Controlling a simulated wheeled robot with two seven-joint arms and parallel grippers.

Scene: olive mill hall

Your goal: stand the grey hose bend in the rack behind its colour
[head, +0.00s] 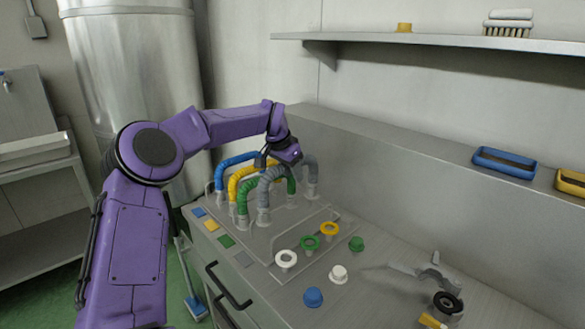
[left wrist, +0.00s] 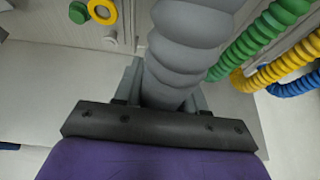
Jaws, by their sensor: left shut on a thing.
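The grey hose bend (head: 267,185) is a ribbed arch with grey end cuffs, in the head view at the right end of the row of bends. My left gripper (head: 283,158) is shut on it near the top of the arch. In the left wrist view the grey bend (left wrist: 185,50) runs up from between the fingers. The rack (head: 283,238) holds blue (head: 228,160), yellow (head: 240,172) and green (head: 247,187) bends, with colour patches along its front edge, including a grey patch (head: 243,259). The grey bend's ends are down at the rack; whether they are seated I cannot tell. My right gripper is out of view.
Blue (head: 313,297), white (head: 338,274) and green (head: 356,244) caps lie beyond. A wall rises behind the bench.

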